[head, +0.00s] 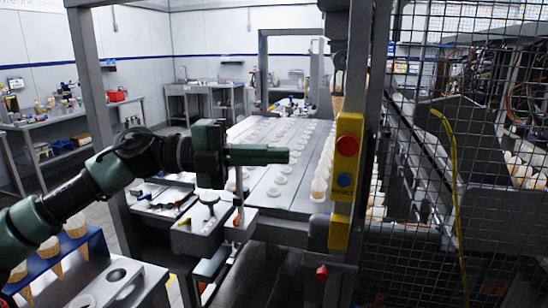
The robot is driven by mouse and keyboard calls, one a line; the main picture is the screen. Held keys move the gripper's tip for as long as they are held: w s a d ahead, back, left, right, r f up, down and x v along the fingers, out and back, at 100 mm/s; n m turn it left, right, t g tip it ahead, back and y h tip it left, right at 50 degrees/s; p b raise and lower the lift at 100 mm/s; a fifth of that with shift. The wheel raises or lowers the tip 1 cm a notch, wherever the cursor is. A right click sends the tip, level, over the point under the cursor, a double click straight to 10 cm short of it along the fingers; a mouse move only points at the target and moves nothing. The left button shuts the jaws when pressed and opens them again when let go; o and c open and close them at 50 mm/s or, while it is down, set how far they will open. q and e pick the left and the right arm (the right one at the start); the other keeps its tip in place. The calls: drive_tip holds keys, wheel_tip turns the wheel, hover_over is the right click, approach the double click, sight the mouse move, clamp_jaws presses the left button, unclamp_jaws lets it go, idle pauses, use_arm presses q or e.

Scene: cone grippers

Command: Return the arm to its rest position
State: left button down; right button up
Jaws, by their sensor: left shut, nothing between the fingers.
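My left arm (118,165) comes in from the left edge and reaches toward the middle of the head view. It is dark green and black. My left gripper (286,156) is shut and empty, with its fingers pointing right. It is in front of the conveyor table (256,215), left of the post with the yellow button box. No cone is in its fingers. My right gripper is not in view.
A yellow box (345,165) with red and blue buttons is on a grey post right of my left gripper. Wire mesh (465,120) closes off the right side. A blue rack (50,262) with several cones stands at the lower left.

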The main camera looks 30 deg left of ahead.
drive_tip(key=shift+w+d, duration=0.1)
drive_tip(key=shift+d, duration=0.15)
